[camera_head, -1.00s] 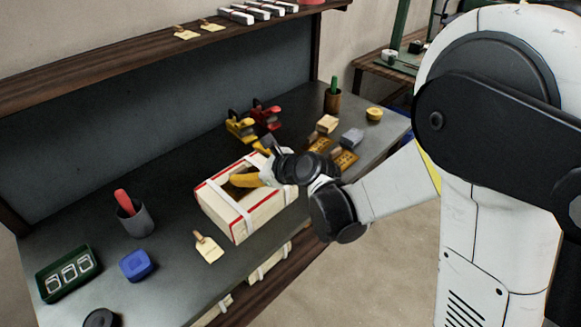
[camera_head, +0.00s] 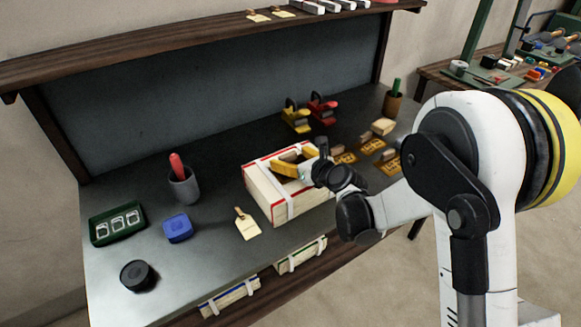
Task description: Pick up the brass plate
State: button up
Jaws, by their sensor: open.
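Flat golden, brass-coloured plates with dark cut-outs lie on the grey bench right of the cream box. One plate (camera_head: 345,158) is just behind my gripper, a second (camera_head: 373,146) is farther back, and a third (camera_head: 391,164) is partly hidden by my arm. I cannot tell which is the task's plate. Yellow pieces (camera_head: 284,169) also show inside the open cream box (camera_head: 265,194) with red edging. My gripper (camera_head: 317,167) is open above the box's right end. Its fingertips are small and dark, and no held thing shows.
A yellow clamp-like tool (camera_head: 296,117) and a red one (camera_head: 322,108) stand behind the box. A cream tag (camera_head: 246,224), blue container (camera_head: 177,228), grey cup (camera_head: 185,187), green tray (camera_head: 117,223) and black round object (camera_head: 138,275) lie left. A shelf (camera_head: 200,46) overhangs the back.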

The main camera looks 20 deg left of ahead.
jog(key=shift+x, duration=1)
jog(key=c, duration=1.5)
